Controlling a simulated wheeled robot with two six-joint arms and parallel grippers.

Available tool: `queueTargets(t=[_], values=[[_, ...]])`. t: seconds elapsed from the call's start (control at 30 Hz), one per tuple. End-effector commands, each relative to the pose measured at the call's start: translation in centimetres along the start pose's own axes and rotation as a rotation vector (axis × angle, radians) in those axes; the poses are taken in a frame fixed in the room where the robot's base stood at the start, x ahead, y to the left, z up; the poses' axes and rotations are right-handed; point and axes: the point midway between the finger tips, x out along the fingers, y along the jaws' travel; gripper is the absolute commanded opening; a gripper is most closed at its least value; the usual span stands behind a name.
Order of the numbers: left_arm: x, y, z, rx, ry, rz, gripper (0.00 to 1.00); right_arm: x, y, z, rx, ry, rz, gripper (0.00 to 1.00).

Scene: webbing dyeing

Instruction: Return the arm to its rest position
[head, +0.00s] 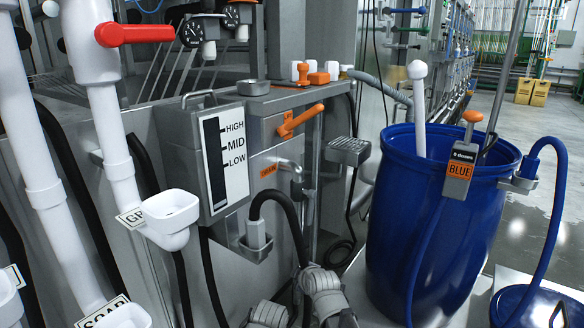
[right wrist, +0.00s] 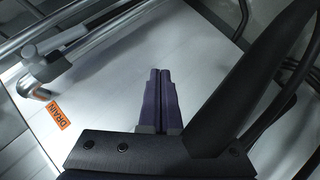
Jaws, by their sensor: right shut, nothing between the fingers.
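My right gripper (right wrist: 160,76) shows in the right wrist view with its two dark purple fingers side by side, closed and empty. It is in front of a pale grey panel (right wrist: 108,85). An orange DRAIN label (right wrist: 56,115) is left of the fingers, below a metal pipe fitting (right wrist: 38,70). In the head view, grey-white jointed arm parts of mine show at the bottom centre. No gripper fingers can be made out there. My left gripper is in neither view.
A blue barrel (head: 425,225) labelled BLUE stands at the right. A grey machine carries a level gauge (head: 226,158), an orange-handled valve (head: 301,121) and the DRAIN label (head: 269,170). White pipes (head: 115,150) with cups (head: 171,212) are at the left. A black hose (head: 290,215) hangs near my arm parts.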

Motion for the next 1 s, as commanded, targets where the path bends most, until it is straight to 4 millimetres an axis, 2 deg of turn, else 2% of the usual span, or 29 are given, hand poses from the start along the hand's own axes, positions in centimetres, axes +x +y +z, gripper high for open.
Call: queueTargets(t=[0.03, 0.1, 0.23, 0.4, 0.6, 0.87, 1.0], values=[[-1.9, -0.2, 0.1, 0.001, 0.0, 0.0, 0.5, -2.2, -2.0, -0.3, 0.083, -0.052, -0.095, 0.0], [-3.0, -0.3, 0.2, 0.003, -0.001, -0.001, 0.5, -4.4, -5.3, 0.5, 0.213, -0.156, -0.216, 0.0], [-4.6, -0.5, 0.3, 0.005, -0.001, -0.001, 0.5, -8.8, -9.9, 2.1, 0.42, -0.378, -0.363, 0.0], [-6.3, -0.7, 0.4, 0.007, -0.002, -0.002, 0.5, -14.4, -13.5, 4.0, 0.615, -0.653, -0.436, 0.0], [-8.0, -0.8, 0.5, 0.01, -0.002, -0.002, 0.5, -21.1, -15.8, 5.6, 0.786, -0.961, -0.424, 0.0], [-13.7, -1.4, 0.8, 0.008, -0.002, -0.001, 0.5, -23.9, -11.7, 2.8, 0.786, -0.948, -0.425, 0.0], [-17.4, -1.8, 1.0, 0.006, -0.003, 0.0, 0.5, -26.1, -9.1, 1.1, 0.787, -0.947, -0.425, 0.0]])
